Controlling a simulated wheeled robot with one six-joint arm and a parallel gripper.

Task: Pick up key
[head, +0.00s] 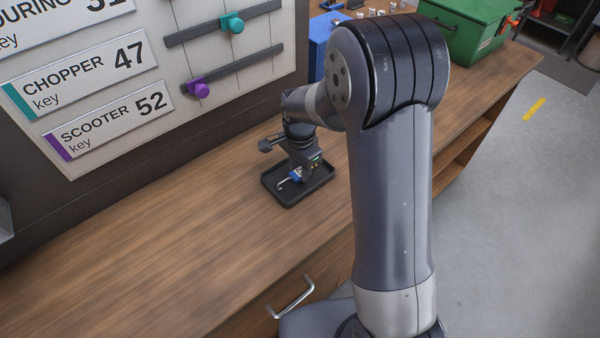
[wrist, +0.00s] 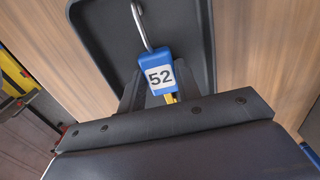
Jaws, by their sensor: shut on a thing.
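The key (wrist: 160,75) has a blue tag with a white label reading 52, and a metal hook or ring shows at its top. In the head view a small part of the blue key (head: 296,174) shows at the tray. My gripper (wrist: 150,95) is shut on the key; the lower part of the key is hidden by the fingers. In the head view my gripper (head: 298,172) points down over the black tray (head: 290,203) on the wooden bench. I cannot tell whether the key still touches the tray.
A board behind the bench (head: 150,230) carries labels, including Scooter key 52 (head: 112,120) and Chopper 47 (head: 85,75). Purple (head: 198,88) and teal (head: 233,22) knobs sit on its rails. A blue box (head: 318,50) and green case (head: 475,30) stand at the back. Bench left of the tray is clear.

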